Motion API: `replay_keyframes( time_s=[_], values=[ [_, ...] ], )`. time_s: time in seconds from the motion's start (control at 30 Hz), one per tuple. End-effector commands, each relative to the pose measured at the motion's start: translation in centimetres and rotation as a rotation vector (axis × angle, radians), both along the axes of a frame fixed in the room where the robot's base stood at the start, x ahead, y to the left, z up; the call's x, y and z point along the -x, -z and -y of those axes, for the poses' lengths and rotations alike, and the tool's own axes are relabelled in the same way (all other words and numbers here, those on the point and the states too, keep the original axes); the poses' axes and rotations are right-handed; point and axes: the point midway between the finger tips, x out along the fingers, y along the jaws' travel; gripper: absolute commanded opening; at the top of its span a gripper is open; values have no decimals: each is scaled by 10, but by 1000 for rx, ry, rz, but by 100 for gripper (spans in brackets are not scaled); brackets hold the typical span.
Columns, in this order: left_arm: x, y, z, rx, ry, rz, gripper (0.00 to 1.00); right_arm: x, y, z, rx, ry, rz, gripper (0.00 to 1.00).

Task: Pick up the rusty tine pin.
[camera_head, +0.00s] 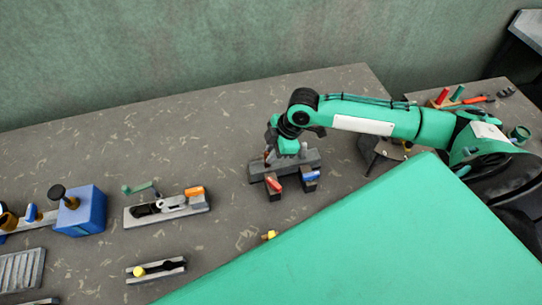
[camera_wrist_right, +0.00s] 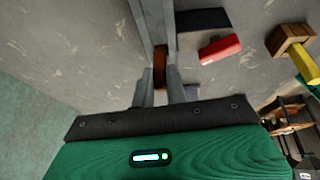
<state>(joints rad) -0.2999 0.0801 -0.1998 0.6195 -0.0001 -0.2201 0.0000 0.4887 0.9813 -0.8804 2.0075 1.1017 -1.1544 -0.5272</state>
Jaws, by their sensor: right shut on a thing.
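My right gripper (camera_head: 276,157) reaches down over a grey block (camera_head: 308,158) on the table in the head view. In the right wrist view, the gripper (camera_wrist_right: 158,55) is shut on a rusty brown piece, the tine pin (camera_wrist_right: 160,68), which sits between the two grey fingers. In the head view a small brownish bit of the pin (camera_head: 270,155) may show beside the fingers, just above the block. I cannot tell whether the pin is clear of the block. My left gripper is not in view.
Two small dark blocks stand before the grey block, with a red piece (camera_head: 275,184) and a blue piece (camera_head: 310,175). To the left are a grey fixture (camera_head: 140,217), a blue box (camera_head: 88,214) and a bar with a yellow knob (camera_head: 170,269). The back of the table is clear.

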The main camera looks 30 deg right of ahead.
Motion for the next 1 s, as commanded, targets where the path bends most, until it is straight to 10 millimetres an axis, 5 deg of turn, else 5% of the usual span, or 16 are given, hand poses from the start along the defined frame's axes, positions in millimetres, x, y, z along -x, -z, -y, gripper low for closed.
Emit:
replay_keyframes(
  time_s=[0.6,1.0],
  values=[
    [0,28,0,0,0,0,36,-2,-145,0,0,0,9,0],
    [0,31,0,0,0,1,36,0,-180,0,-1,-1,2,0]
  ],
)
